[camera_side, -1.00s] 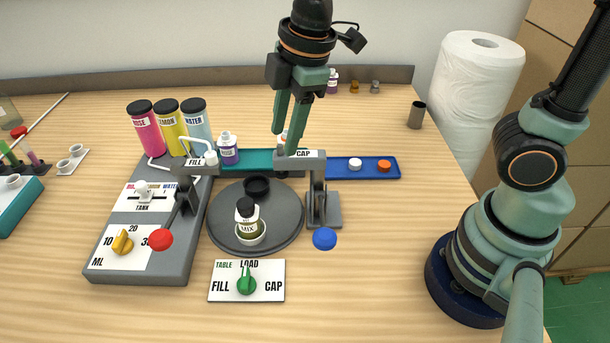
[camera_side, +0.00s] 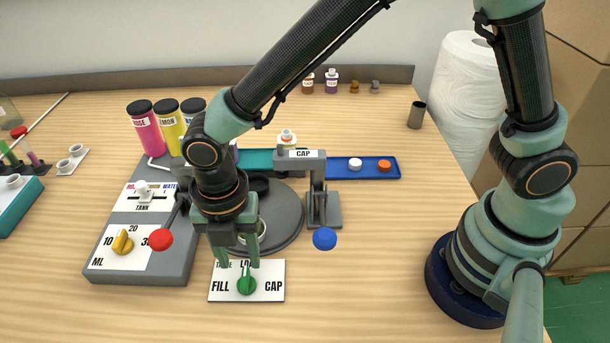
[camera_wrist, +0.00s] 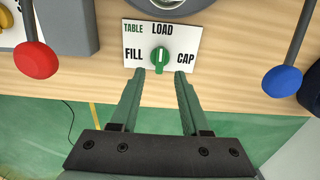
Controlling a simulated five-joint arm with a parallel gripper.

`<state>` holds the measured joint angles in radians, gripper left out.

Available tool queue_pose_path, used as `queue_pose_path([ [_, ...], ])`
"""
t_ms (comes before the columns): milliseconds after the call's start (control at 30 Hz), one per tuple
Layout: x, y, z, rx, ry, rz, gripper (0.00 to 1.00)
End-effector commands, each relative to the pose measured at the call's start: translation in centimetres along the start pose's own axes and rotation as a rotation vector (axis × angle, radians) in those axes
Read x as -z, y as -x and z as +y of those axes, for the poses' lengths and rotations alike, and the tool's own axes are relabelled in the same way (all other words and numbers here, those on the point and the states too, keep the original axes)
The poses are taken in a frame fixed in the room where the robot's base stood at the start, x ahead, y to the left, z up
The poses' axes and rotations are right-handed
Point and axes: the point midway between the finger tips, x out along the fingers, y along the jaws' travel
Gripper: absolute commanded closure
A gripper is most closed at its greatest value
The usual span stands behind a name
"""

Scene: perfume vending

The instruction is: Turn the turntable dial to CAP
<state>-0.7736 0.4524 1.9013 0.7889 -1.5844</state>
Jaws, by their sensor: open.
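The green turntable dial (camera_side: 246,285) sits on a white plate (camera_side: 221,295) marked TABLE, with FILL at left, LOAD at top and CAP at right. Its pointer is toward LOAD. In the wrist view the dial (camera_wrist: 160,60) lies just beyond my fingertips, midway between them. My gripper (camera_side: 239,264) points down, open and empty, over the back edge of the plate; it also shows in the wrist view (camera_wrist: 162,76). The bottle marked MIX is hidden.
A red lever knob (camera_side: 160,240) is close left of my gripper. A blue lever knob (camera_side: 324,238) is to the right, below the CAP arch (camera_side: 303,154). The yellow ML dial (camera_side: 122,242) is farther left. Bare wood lies in front and right of the plate.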

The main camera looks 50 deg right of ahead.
Motion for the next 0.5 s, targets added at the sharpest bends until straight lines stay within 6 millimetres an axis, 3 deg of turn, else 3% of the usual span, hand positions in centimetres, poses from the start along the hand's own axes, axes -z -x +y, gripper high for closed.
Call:
queue_pose_path([
  [200, 0.0, -3.7, -0.1, 0.004, -0.002, 0.000, 0.54],
  [500, 0.0, -5.5, 0.0, 0.000, -0.002, 0.000, 0.54],
])
